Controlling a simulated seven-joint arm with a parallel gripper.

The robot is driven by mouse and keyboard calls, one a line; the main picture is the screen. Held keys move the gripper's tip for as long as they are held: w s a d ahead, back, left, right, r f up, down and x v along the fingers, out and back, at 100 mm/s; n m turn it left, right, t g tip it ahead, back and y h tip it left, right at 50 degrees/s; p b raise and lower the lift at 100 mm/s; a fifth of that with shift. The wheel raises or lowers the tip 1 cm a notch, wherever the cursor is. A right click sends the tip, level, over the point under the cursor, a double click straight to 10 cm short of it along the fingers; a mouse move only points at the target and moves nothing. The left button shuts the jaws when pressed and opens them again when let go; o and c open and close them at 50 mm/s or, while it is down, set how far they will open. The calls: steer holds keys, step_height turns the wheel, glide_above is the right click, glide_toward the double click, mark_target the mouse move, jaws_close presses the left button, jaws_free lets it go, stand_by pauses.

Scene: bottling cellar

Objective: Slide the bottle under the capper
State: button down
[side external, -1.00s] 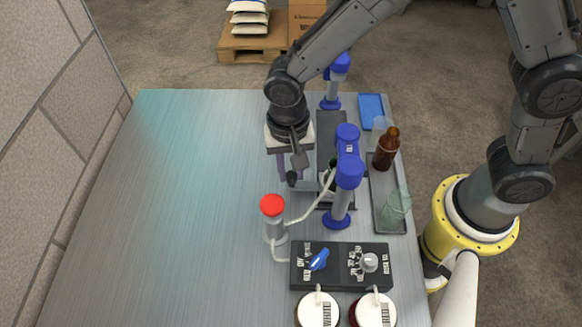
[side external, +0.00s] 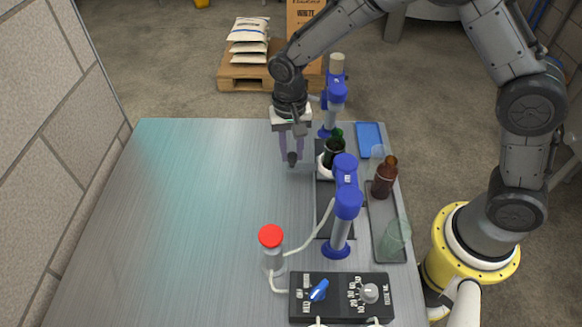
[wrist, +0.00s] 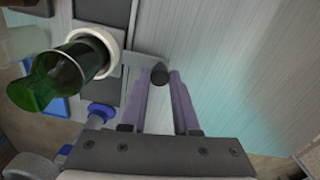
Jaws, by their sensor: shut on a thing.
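A green bottle (side external: 334,152) stands in a white round holder (side external: 323,171) on a dark track (side external: 335,215). The wrist view shows the bottle (wrist: 75,65) and the holder ring (wrist: 117,50), with a grey bar (wrist: 142,60) reaching to a dark round knob (wrist: 160,76). My gripper (side external: 291,158) is shut on this knob, left of the bottle; its purple fingers flank the knob in the wrist view. A blue-and-grey post (side external: 334,93) stands just behind the bottle at the far end. A second one (side external: 346,205) stands nearer. I cannot tell for sure which is the capper.
A dark tray (side external: 386,245) on the right holds a brown bottle (side external: 385,178) and a pale green glass (side external: 397,238). A blue tray (side external: 368,140) lies behind. A control box (side external: 335,295) and red-topped cylinder (side external: 271,238) are in front. The left tabletop is clear.

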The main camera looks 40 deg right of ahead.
steer(key=shift+w+d+r, duration=0.1)
steer(key=shift+w+d, duration=2.4)
steer(key=shift+w, duration=0.1)
steer(key=c, duration=0.7)
jaws_free()
steer(key=shift+o, duration=0.2)
step_height(320, 180, up, 14)
steer(key=shift+a, duration=0.2)
steer(key=shift+d, duration=0.1)
